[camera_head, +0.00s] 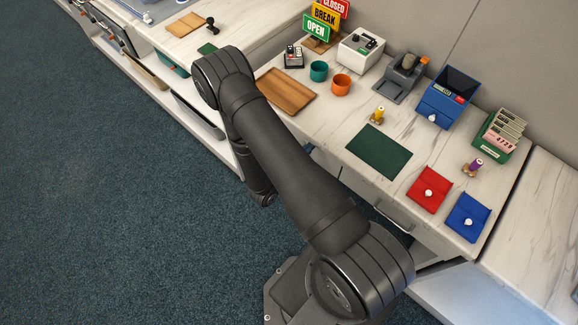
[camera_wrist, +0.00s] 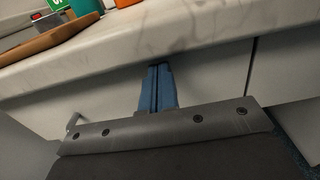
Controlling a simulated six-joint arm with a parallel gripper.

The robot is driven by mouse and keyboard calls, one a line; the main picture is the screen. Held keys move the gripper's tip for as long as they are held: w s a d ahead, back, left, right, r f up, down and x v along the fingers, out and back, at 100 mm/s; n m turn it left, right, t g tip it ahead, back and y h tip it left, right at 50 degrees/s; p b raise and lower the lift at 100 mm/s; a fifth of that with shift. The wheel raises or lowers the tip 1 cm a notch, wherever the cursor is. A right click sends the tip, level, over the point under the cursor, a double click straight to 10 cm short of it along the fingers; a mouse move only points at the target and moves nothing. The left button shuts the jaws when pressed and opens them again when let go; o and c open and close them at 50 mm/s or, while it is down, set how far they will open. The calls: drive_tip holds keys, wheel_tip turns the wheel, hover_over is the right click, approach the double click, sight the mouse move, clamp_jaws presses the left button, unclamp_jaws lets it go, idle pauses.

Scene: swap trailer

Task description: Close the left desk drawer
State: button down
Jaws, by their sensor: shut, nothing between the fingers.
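In the wrist view, my gripper (camera_wrist: 159,70) has its two blue fingers pressed together, with nothing between them. The tips are in front of a pale drawer front (camera_wrist: 100,92), just under the worktop edge; I cannot tell whether they touch it. A dark vertical seam divides this front from the panel to its right. A grey handle (camera_wrist: 73,122) shows at the lower left, partly hidden by the gripper body. In the head view, my arm covers most of the left drawer. How far the drawer stands out cannot be made out.
The marble desk top (camera_head: 330,115) holds a wooden board (camera_head: 287,91), teal and orange cups, a green mat (camera_head: 379,151), and red (camera_head: 429,190) and blue (camera_head: 467,217) pouches. Another drawer handle (camera_head: 393,217) is to the right. Open carpet (camera_head: 110,200) lies in front at left.

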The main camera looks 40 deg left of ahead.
drive_tip(key=s, duration=1.3)
drive_tip(key=shift+d, duration=0.15)
drive_tip(key=shift+f, duration=0.1)
drive_tip(key=w, duration=1.4)
